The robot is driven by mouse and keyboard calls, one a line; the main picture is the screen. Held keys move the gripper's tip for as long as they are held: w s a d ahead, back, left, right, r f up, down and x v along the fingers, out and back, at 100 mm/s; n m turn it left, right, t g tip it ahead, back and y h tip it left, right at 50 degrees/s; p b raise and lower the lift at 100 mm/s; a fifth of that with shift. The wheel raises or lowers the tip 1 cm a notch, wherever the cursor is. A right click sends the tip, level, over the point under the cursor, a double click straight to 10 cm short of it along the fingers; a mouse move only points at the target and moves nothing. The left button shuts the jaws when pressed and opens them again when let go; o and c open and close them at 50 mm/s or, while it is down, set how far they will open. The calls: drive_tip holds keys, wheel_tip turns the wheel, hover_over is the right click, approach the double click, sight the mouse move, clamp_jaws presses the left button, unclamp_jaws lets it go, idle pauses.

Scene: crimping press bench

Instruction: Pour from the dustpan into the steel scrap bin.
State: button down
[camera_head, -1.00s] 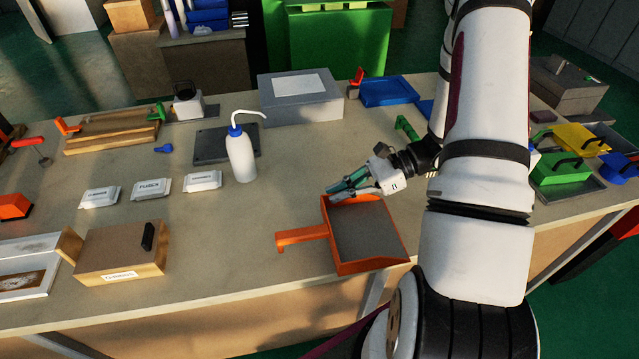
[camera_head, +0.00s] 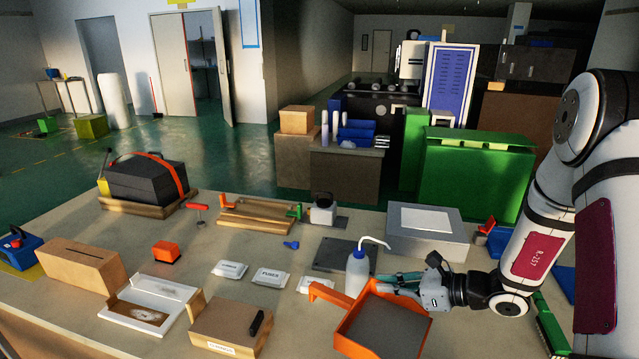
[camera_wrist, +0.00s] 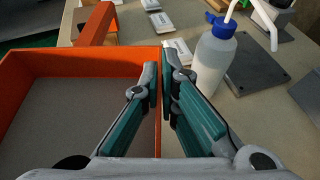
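The orange dustpan (camera_head: 349,347) is at the bottom middle of the head view, its handle (camera_head: 328,296) pointing left. A flat grey layer covers its inside; I cannot tell whether this is scrap or the pan's floor. My gripper (camera_head: 385,283) is at the pan's far wall. In the wrist view my gripper (camera_wrist: 159,85) has its teal-padded fingers closed on either side of the dustpan's orange wall (camera_wrist: 152,128). The pan looks raised above the bench, as its handle overlaps a white packet. I cannot identify a steel scrap bin in these views.
A white wash bottle (camera_head: 357,273) stands right behind the pan and also shows in the wrist view (camera_wrist: 212,60). White packets (camera_head: 271,277) and a cardboard box (camera_head: 229,327) lie left. A grey box (camera_head: 428,246) stands behind my gripper. Green floor (camera_head: 225,165) lies beyond the bench.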

sight(415, 312)
drive_tip(key=shift+w+a+r, duration=0.1)
drive_tip(key=shift+a, duration=0.05)
drive_tip(key=shift+n+g+y, duration=0.4)
drive_tip(key=shift+n+g, duration=0.2)
drive_tip(key=shift+n, duration=0.2)
drive_tip(key=s+d+f+b, duration=0.1)
drive_tip(key=d, duration=0.1)
drive_tip(key=s+d+f, duration=0.1)
drive_tip(key=s+f, duration=0.1)
drive_tip(key=s+d+f+b, duration=0.1)
drive_tip(key=d, duration=0.1)
drive_tip(key=shift+s+d+f+b, duration=0.2)
drive_tip(key=shift+d+b, duration=0.1)
drive_tip(key=shift+d, duration=0.05)
drive_tip(key=s+d+f, duration=0.1)
drive_tip(key=s, duration=0.1)
drive_tip(key=s+d+f+n+g+b, duration=0.1)
drive_tip(key=s+d, duration=0.1)
drive_tip(key=s, duration=0.1)
drive_tip(key=s+d+f+g+y+b, duration=0.1)
drive_tip(key=s+d, duration=0.1)
drive_tip(key=s, duration=0.1)
drive_tip(key=shift+s+d+f+n, duration=0.2)
drive_tip(key=shift+f+n, duration=0.1)
drive_tip(key=shift+n, duration=0.1)
